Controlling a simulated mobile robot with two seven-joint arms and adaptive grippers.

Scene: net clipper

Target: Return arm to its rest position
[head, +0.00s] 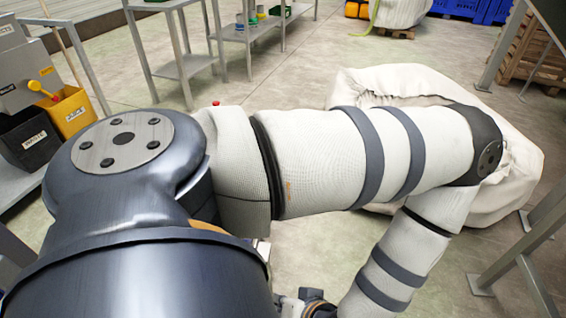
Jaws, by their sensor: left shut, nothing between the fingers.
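My left arm fills the middle of the head view, coming in from the lower left, reaching right and bending back down at the elbow. Part of my left gripper (308,303) shows at the bottom edge, below the upper arm. It is shut with nothing held; its fingertips are mostly cut off by the frame. My right gripper is not in view.
A large white sack (520,150) lies on the floor behind the elbow. A yellow bin (74,112) and a black bin (28,140) stand at left. Metal shelving (185,66) stands behind. Metal legs (535,285) stand at right. Floor between is clear.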

